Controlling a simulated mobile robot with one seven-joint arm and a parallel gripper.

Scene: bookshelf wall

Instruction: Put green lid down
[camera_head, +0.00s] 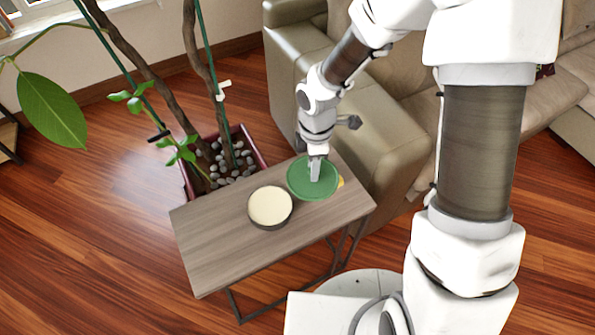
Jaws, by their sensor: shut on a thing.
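The green lid (301,184) is a round disc over the right back part of the small wooden side table (215,258). My gripper (315,174) points down at the lid's middle and is shut on it. I cannot tell whether the lid touches the table top or hangs just above it. The grip point under the fingers is too small to make out. A small yellow thing (341,182) shows past the lid's right edge, mostly hidden.
A round dark bowl with a cream top (270,206) stands left of the lid. A potted plant with pebbles (232,165) stands behind the table. A beige sofa (375,150) is close on the right. The table's front left part is clear.

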